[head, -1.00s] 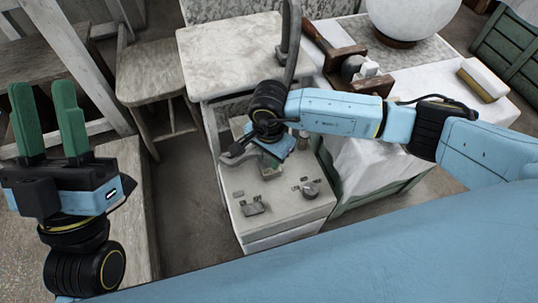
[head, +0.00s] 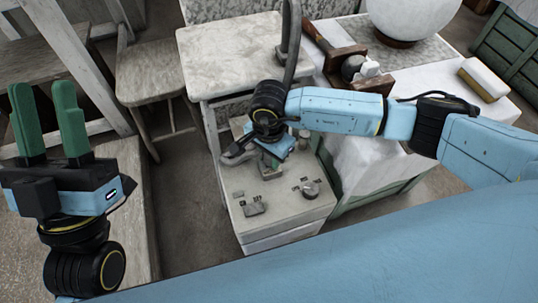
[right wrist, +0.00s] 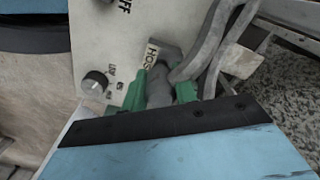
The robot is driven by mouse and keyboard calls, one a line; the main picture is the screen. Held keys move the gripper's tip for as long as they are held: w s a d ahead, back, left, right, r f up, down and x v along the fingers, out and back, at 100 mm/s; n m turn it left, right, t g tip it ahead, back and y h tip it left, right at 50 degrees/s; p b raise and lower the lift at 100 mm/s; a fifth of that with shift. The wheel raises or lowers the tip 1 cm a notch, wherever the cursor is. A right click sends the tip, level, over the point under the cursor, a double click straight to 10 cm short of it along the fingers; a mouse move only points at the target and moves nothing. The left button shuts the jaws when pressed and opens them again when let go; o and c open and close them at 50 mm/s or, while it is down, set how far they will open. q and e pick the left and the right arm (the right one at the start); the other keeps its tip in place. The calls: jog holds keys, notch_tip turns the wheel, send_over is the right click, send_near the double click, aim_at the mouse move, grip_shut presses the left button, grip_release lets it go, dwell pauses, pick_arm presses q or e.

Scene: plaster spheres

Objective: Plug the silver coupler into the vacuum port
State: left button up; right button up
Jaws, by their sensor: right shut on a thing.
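My right gripper (head: 269,166) is low over the top of the pale cabinet (head: 240,205), mostly hidden by its own wrist in the head view. In the right wrist view, its green fingers (right wrist: 161,86) are shut on a grey piece, seemingly the silver coupler (right wrist: 159,92). The coupler's far end is close to the panel (right wrist: 108,45), near a partly hidden label beginning "HOS". The vacuum port cannot be made out, and I cannot tell whether the coupler touches or enters it. My left gripper (head: 48,100) is open and empty at the far left, fingers pointing up.
Grey hoses (right wrist: 210,45) run beside the right fingers. The panel has a knob (right wrist: 95,84); the cabinet top also carries a round knob (head: 310,189) and a small grey fitting (head: 254,206). A stool (head: 150,70) and a white-covered table (head: 430,95) stand nearby.

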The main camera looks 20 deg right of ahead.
jog(key=shift+f+b, duration=0.8)
jog(key=shift+f, duration=0.1)
jog(key=o, duration=1.1)
jog(key=shift+r+p, duration=1.55)
jog(key=shift+r, duration=0.5)
